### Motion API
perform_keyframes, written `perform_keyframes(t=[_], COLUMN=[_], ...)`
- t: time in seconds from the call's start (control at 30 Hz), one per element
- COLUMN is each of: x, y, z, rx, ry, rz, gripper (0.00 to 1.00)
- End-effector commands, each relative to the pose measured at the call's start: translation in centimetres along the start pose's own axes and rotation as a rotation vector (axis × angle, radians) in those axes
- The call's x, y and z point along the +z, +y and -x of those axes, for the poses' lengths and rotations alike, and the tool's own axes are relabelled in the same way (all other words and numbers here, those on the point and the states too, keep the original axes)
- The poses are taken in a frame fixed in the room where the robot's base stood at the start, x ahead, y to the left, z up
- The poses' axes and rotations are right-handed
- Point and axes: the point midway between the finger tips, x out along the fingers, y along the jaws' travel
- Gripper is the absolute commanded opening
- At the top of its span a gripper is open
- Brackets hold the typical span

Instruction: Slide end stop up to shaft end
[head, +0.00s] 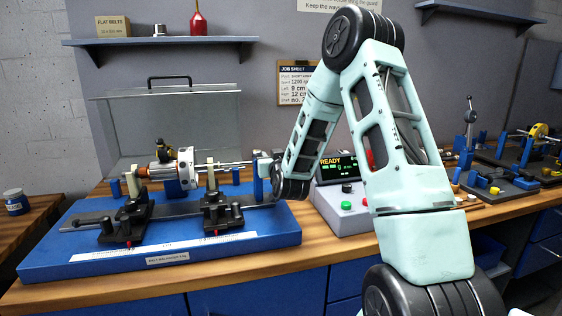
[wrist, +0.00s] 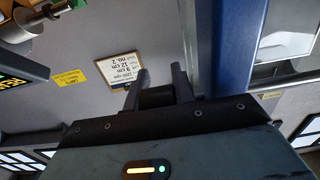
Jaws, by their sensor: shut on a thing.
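The end stop (head: 258,184) is a blue upright on the right part of the blue balancing machine's base. It shows as a tall blue post in the wrist view (wrist: 226,60). The rotor's thin shaft (head: 232,164) points right towards it in the head view; whether its end touches the stop I cannot tell. My gripper (wrist: 160,84) is beside the post, its two dark fingers closed around a dark part (wrist: 157,97) that seems to belong to the end stop. In the head view my wrist hides most of this grip.
The rotor (head: 186,168) rests on two support stands (head: 215,208) on the blue base (head: 100,262). A clear guard (head: 165,115) stands open behind it. A control box with a READY display (head: 335,166) stands just right of my wrist. More fixtures (head: 500,165) stand at the far right.

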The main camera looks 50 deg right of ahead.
Motion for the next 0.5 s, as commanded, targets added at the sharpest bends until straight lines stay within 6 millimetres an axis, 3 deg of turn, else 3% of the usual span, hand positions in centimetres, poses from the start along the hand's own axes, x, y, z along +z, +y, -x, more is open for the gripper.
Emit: perform_keyframes(t=[0.27,0.3,0.37,0.5], x=[-0.09,-0.09,-0.08,-0.07], y=[-0.07,-0.07,-0.06,-0.12], z=[0.0,0.01,0.0,0.01], rx=[0.001,0.001,0.001,-0.001], ry=[0.001,0.001,0.001,0.001], rz=[0.0,0.0,0.0,0.0], gripper=[0.0,0.31,0.47,0.47])
